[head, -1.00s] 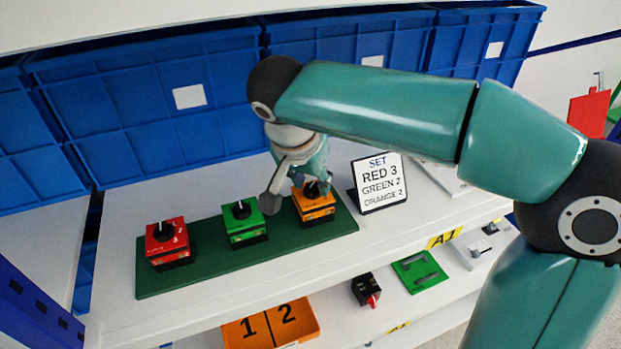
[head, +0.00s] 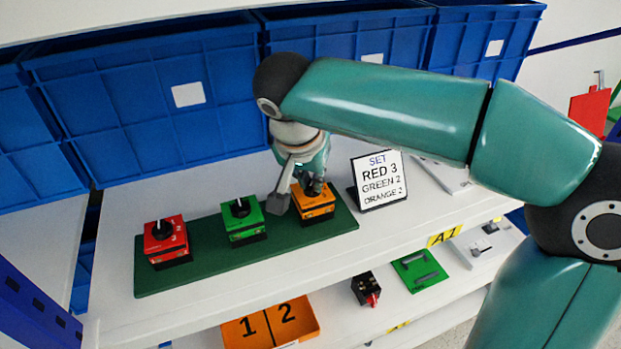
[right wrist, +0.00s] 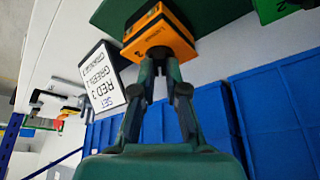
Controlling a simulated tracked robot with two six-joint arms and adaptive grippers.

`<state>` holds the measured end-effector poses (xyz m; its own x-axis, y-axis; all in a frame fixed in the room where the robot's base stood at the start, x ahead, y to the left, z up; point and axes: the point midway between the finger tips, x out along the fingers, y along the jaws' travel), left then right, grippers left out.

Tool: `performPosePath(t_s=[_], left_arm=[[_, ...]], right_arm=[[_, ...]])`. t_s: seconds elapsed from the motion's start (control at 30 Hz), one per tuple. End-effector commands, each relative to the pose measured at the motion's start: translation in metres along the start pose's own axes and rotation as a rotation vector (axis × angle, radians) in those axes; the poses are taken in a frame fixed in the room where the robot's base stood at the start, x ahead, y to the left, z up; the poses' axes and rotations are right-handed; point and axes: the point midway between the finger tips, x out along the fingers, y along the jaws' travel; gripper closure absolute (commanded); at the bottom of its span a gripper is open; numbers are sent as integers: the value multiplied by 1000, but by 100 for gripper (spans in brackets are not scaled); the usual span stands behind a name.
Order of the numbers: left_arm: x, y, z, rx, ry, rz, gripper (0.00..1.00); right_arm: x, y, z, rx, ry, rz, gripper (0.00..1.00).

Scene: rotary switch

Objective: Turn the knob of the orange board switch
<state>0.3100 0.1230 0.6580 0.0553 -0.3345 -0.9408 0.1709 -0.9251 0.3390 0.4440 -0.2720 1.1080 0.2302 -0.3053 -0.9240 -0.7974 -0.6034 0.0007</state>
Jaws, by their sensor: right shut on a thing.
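The orange switch (head: 318,209) stands at the right end of the green board (head: 205,270). My right gripper (head: 298,194) reaches down over it with its fingers closed around the knob, which they mostly hide. In the right wrist view, both fingertips (right wrist: 160,62) meet at the orange switch (right wrist: 158,38), and the knob between them is hidden. The sign (head: 380,182) reads "SET RED 3, GREEN 2, ORANGE 2". My left gripper is not in view.
The green switch (head: 243,226) and red switch (head: 166,241) stand on the board to the left, black knobs up. Blue bins (head: 150,100) line the back. An orange tray (head: 270,325) marked 1 and 2 is on the shelf below.

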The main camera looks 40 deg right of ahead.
Motion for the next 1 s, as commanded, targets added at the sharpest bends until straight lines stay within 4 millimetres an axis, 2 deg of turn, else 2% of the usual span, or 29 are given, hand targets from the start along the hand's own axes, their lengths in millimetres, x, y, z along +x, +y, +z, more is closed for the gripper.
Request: performPosePath(t_s=[0.6, 1.0], left_arm=[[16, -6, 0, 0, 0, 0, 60], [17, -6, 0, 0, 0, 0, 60]], right_arm=[[1, 6, -2, -444, 1, -189, 100], [0, 7, -3, -626, 2, -262, 100]])
